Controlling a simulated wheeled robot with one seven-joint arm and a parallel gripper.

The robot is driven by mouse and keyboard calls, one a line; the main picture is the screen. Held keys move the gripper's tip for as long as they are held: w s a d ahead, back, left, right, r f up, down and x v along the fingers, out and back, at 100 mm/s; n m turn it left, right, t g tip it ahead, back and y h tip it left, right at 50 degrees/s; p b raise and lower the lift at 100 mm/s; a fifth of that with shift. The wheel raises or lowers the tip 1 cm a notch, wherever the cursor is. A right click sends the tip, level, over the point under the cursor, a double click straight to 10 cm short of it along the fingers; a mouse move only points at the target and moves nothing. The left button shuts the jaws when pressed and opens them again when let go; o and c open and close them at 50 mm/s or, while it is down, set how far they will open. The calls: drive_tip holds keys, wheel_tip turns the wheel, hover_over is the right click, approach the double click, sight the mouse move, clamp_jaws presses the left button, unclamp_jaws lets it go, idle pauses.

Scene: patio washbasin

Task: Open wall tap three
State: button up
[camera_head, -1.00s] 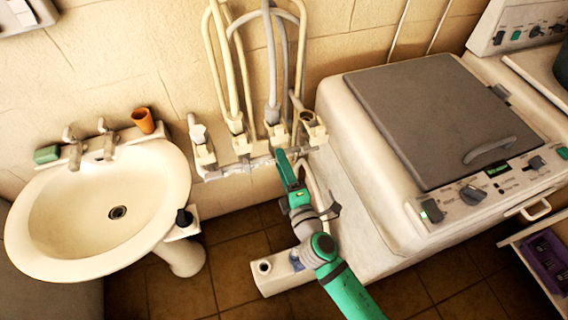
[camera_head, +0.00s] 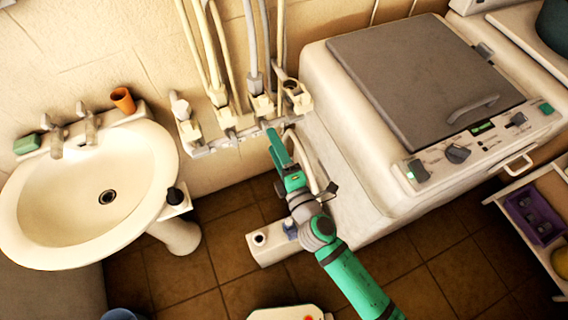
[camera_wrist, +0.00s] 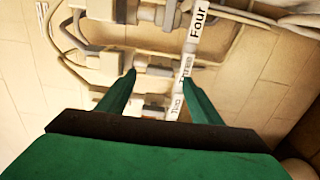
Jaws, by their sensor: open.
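Wall tap three (camera_head: 262,104) is third from the left in the pale row of taps on the wall, with a grey hose rising from it. In the wrist view, a label strip reads "Four" (camera_wrist: 197,22) at the top and a less legible "Two" (camera_wrist: 176,106) below. The word between them, beside my right finger, looks like "Three". My gripper (camera_head: 271,132) is open, just in front of the row near taps three and four. In the wrist view, my fingertips (camera_wrist: 158,75) spread either side of a pale tap fitting (camera_wrist: 154,71). I cannot tell whether they touch it.
The fourth tap (camera_head: 294,96) is close on the right and the second (camera_head: 226,122) on the left. A white washing machine (camera_head: 325,90) stands close right of my arm. A washbasin (camera_head: 150,165) is on the left. Tiled floor (camera_head: 225,215) shows between them.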

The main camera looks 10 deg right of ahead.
drive_tip(key=v, duration=0.7)
drive_tip(key=shift+a, duration=0.2)
drive_tip(key=shift+s+d, duration=0.1)
idle(0.3)
drive_tip(key=s+a+f+m+g+h, duration=0.1)
drive_tip(key=s+a+f+m+h, duration=0.1)
drive_tip(key=s+m, duration=0.9)
drive_tip(key=s+a+f+m+h, duration=0.2)
drive_tip(key=s+f+m+h, duration=0.1)
drive_tip(key=s+m, duration=0.7)
drive_tip(key=shift+s+f+m+g+h, duration=0.35)
drive_tip(key=shift+s+f, duration=0.2)
drive_tip(key=shift+s, duration=0.75)
